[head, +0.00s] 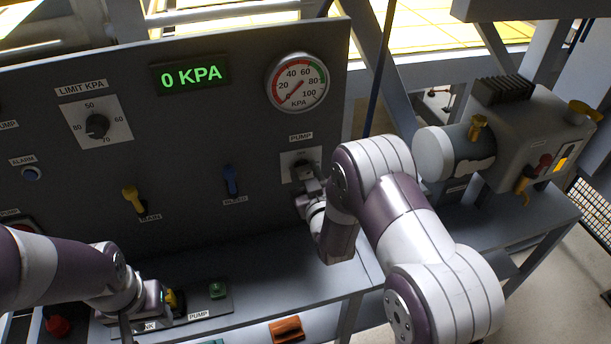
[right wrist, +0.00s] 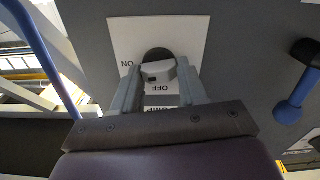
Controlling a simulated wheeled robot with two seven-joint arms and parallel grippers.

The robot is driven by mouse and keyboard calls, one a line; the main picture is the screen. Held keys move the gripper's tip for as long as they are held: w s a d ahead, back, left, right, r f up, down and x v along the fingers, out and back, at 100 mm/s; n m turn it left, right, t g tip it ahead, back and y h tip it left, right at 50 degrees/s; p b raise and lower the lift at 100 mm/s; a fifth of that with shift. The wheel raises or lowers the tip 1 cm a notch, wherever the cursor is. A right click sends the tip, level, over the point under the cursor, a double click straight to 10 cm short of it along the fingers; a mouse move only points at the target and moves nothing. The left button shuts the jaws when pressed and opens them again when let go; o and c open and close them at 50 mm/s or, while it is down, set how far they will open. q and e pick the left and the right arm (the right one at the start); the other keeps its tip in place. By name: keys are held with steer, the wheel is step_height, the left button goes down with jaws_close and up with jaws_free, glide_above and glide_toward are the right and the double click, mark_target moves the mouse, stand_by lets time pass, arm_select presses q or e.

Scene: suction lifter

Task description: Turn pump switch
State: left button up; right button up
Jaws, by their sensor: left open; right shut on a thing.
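The pump switch (right wrist: 158,68) is a dark round knob with a grey grip on a white plate (right wrist: 185,30) marked ON and OFF. In the head view its plate (head: 290,160) shows under the PUMP label, with the knob largely hidden by my right gripper (head: 307,178). My right gripper (right wrist: 158,82) is shut on the knob's grip, one finger on each side. My left gripper (head: 172,302) is open at the lower left, by a yellow part on the low panel; its exact contact there is unclear.
The display (head: 191,76) reads 0 KPA and the round gauge (head: 297,82) points low. A limit dial (head: 97,125), a yellow lever (head: 133,199) and a blue lever (head: 231,181) are on the panel. A grey pump machine (head: 530,130) stands at the right. An orange block (head: 286,330) lies in front.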

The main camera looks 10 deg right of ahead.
steer(key=n+b, duration=0.1)
steer(key=n, duration=0.1)
steer(key=n+b, duration=0.1)
steer(key=shift+f+n, duration=0.2)
steer(key=shift+n, duration=0.2)
steer(key=n+b, duration=0.2)
steer(key=n, duration=0.2)
steer(key=shift+a+b, duration=0.1)
steer(key=shift+b, duration=0.25)
steer(key=n+b, duration=0.2)
steer(key=n, duration=0.2)
steer(key=shift+f+n, duration=0.15)
steer(key=shift+n, duration=0.25)
steer(key=shift+n+b, duration=0.9)
steer(key=shift+n, duration=1)
steer(key=o, duration=1)
